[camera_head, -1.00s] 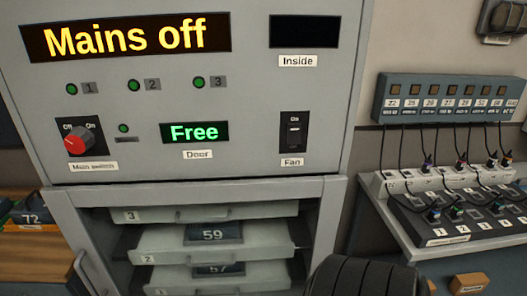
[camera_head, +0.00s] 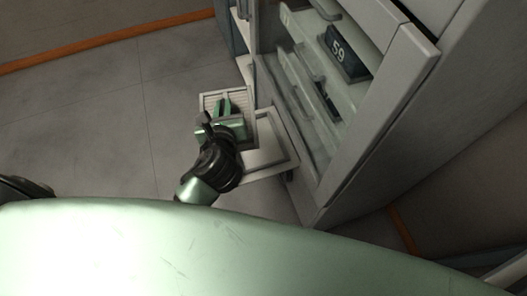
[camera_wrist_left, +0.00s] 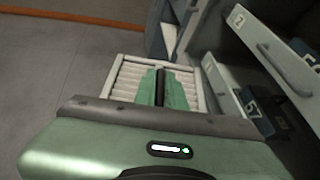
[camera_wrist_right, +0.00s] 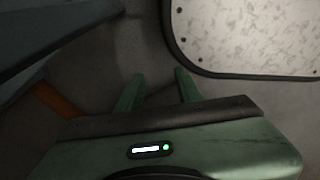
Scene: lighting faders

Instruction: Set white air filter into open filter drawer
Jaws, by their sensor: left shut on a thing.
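My left gripper (camera_head: 224,108) is shut on the white air filter (camera_head: 243,99), a pale framed panel with ribs. In the left wrist view, the filter (camera_wrist_left: 124,78) lies beyond and around the green fingers (camera_wrist_left: 162,88), which cover its middle. The open filter drawer (camera_head: 287,134) shows in the head view as a low, light tray with a raised rim at the cabinet's foot. The filter is beside the drawer's left end and seems to overlap it; the height between them is unclear. My right gripper (camera_wrist_right: 157,90) has its fingers apart with nothing between.
The grey cabinet (camera_head: 370,150) stands to the right, with numbered drawers partly pulled out above the filter drawer. A drawer marked 2 (camera_wrist_left: 262,50) is near the filter's right side. The floor (camera_head: 110,110) to the left is clear. A pale speckled panel (camera_wrist_right: 250,35) is near my right gripper.

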